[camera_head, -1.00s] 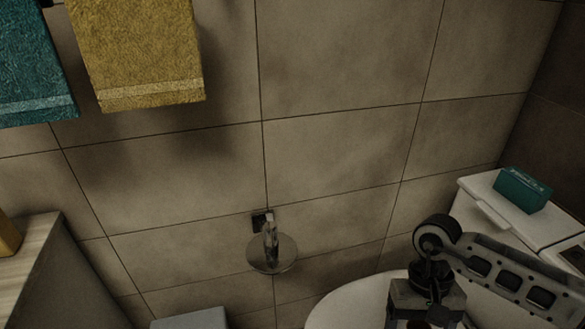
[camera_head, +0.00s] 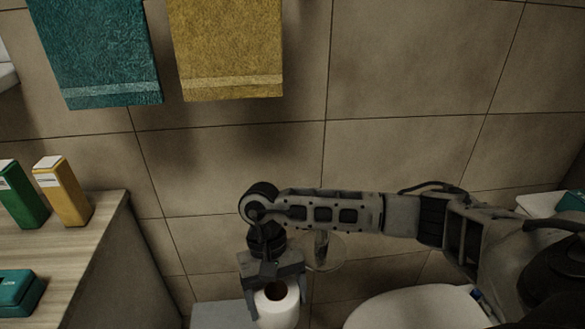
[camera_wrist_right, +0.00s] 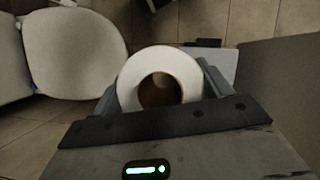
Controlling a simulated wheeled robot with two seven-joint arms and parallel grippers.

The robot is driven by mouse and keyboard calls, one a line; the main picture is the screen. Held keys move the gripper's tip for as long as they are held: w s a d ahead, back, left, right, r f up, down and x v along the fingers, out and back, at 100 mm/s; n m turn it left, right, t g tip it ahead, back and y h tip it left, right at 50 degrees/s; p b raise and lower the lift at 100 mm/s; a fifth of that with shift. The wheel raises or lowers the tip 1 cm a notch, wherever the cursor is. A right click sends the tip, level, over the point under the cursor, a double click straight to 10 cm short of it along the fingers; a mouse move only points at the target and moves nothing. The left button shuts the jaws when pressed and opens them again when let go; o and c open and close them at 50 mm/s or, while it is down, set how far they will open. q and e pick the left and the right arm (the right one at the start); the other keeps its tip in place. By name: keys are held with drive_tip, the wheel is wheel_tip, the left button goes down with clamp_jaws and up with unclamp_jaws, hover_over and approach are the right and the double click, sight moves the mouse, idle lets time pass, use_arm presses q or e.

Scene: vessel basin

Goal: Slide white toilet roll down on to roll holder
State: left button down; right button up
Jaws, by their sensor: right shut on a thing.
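The white toilet roll (camera_head: 279,310) is between the fingers of my right gripper (camera_head: 278,297), which is shut on it. The roll is upright, with its brown core hole facing up. The wrist view shows the white roll (camera_wrist_right: 160,57) from above, held by the right gripper (camera_wrist_right: 160,88). My left gripper is out of view.
A toilet (camera_head: 415,308) stands at the right. A grey box (camera_head: 218,314) is low beside the roll. A wooden counter (camera_head: 75,245) at the left holds green and yellow boxes. Teal (camera_head: 105,55) and yellow (camera_head: 228,50) towels hang above.

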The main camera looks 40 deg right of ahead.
drive_tip(key=w+d+r+m+t+y, duration=0.1)
drive_tip(key=m, duration=0.2)
drive_tip(key=w+d+r+m+y, duration=0.1)
drive_tip(key=m, duration=0.3)
drive_tip(key=w+d+r+m+t+y+p, duration=0.1)
drive_tip(key=m, duration=0.2)
drive_tip(key=shift+d+r+t, duration=0.25)
drive_tip(key=shift+r+t, duration=0.05)
drive_tip(key=w+d+r+m+t+h+p, duration=0.1)
drive_tip(key=w+d+r+m+t+h, duration=0.15)
drive_tip(key=d+r+m, duration=0.7)
drive_tip(key=w+d+r+m+t+h+p, duration=0.1)
drive_tip(key=w+d+r+m+t+h, duration=0.2)
drive_tip(key=m, duration=1.2)
drive_tip(key=shift+s+d+f+m+t+b, duration=0.1)
drive_tip(key=shift+d+f+m+b, duration=0.1)
drive_tip(key=shift+f+b, duration=0.3)
drive_tip(key=shift+s+d+f+m+t+b, duration=0.1)
drive_tip(key=shift+d+f+m+t+b, duration=0.1)
drive_tip(key=shift+f+b, duration=0.3)
drive_tip(key=shift+s+d+f+m+t+b, duration=0.1)
drive_tip(key=shift+d+f+m+b, duration=0.15)
drive_tip(key=shift+f, duration=0.4)
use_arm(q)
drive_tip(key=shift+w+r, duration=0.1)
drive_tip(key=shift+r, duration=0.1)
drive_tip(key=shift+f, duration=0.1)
